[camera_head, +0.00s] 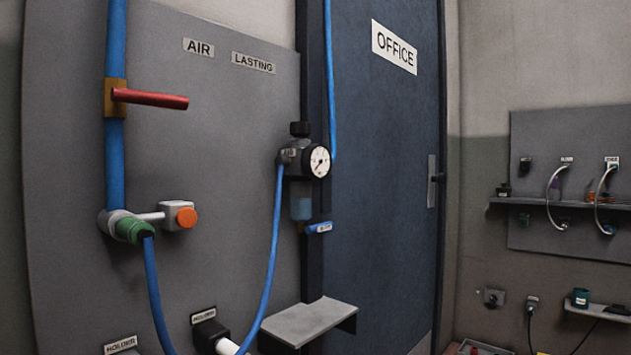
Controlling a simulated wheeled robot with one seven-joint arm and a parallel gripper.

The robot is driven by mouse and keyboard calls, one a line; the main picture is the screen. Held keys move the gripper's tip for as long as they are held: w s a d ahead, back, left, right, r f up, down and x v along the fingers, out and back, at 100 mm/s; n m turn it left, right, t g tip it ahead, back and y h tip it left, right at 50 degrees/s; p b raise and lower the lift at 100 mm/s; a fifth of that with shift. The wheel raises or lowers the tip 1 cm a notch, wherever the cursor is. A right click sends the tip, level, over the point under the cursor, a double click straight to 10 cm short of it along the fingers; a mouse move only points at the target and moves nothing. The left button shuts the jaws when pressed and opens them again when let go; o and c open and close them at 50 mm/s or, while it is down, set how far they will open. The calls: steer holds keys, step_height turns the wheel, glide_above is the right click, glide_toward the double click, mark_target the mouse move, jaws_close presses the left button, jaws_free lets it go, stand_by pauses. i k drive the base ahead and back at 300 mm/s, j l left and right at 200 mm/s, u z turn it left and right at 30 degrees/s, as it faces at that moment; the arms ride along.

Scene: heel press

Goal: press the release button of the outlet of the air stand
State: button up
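The air stand is a grey panel (225,120) with an AIR label (198,47) at its top. A blue vertical pipe (115,180) runs down its left side to the outlet (108,222). A green fitting (133,230) sits at the outlet with a blue hose (153,285) hanging from it. To the right of the outlet, a pale block (168,209) on a short stem carries an orange round button (186,217). A brass valve with a red lever (150,98) is on the pipe above, its lever pointing right. My gripper is not in view.
A gauge (319,161) and regulator hang right of the panel, with a blue hose (274,250) looping down to a holder (208,333). A small grey shelf (311,320) juts out below. A blue office door (385,190) stands behind. Space before the button looks clear.

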mark_target(187, 218)
steer(key=j+u, duration=0.1)
steer(key=u, duration=0.25)
steer(key=j+u, duration=0.15)
steer(key=u, duration=0.25)
steer(key=j+u, duration=0.1)
steer(key=u, duration=0.25)
